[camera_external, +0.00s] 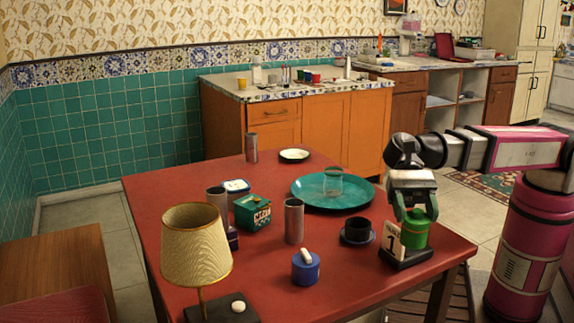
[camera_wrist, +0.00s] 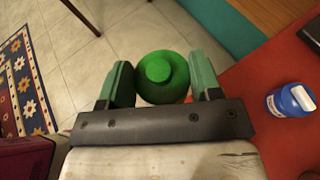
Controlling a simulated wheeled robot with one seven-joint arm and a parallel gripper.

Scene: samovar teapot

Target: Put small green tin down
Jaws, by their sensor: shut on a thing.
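The small green tin (camera_external: 415,232) has a round lid with a knob. It is at the right end of the red table (camera_external: 262,277), just behind a small calendar stand. My gripper (camera_external: 415,208) points down from above and is shut on the tin. In the wrist view the tin (camera_wrist: 162,76) sits between both green fingers of my gripper (camera_wrist: 163,84). The calendar partly hides the tin's lower side in the external view, so I cannot tell whether its base touches anything.
The calendar (camera_external: 393,240) on a dark base stands close to the tin. A black cup (camera_external: 356,230) on a saucer, a blue jar (camera_external: 305,270), a metal cylinder (camera_external: 293,222) and a teal tray (camera_external: 305,197) are to the left. A lamp (camera_external: 196,245) stands front left.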

